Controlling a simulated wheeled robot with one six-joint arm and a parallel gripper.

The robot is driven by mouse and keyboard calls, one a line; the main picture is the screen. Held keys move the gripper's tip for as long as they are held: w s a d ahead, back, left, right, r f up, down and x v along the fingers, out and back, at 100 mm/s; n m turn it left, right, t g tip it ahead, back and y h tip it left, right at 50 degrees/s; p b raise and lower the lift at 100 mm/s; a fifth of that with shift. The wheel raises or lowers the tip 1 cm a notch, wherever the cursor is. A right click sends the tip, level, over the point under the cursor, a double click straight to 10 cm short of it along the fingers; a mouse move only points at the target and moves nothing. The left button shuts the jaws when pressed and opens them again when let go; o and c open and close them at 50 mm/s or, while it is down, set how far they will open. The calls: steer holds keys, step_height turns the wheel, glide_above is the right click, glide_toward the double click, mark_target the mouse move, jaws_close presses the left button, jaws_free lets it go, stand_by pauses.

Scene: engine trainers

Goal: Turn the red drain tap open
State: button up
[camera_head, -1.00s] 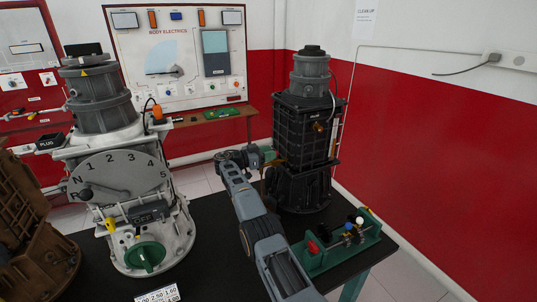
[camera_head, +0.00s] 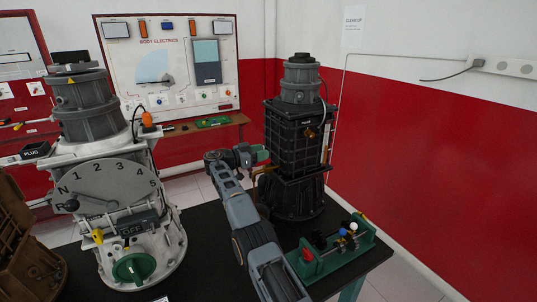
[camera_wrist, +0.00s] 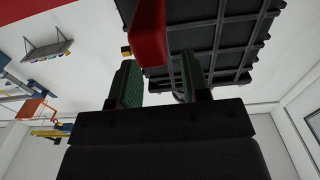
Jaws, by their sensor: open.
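A red handle (camera_wrist: 149,35), which I take for the drain tap, hangs close up at the top of the wrist view, in front of the black ribbed casing (camera_wrist: 220,38). My gripper (camera_wrist: 158,80) is open, its two green pads apart. The handle's lower end is at the left pad's tip; I cannot tell whether they touch. In the head view my gripper (camera_head: 262,154) is at the left side of the tall black engine unit (camera_head: 292,135). The red handle cannot be made out there.
A green stand (camera_head: 345,250) with coloured knobs is on the black table's right side. A grey gearbox trainer (camera_head: 105,180) with a numbered dial stands at left, a brown casing (camera_head: 25,250) beyond it. A brown pipe (camera_head: 262,171) runs near my gripper.

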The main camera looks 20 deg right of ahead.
steer(key=s+a+r+b, duration=0.2)
steer(key=s+r+b, duration=0.7)
steer(key=s+b, duration=0.4)
steer(key=b, duration=0.5)
steer(key=shift+s, duration=0.2)
steer(key=shift+r, duration=0.1)
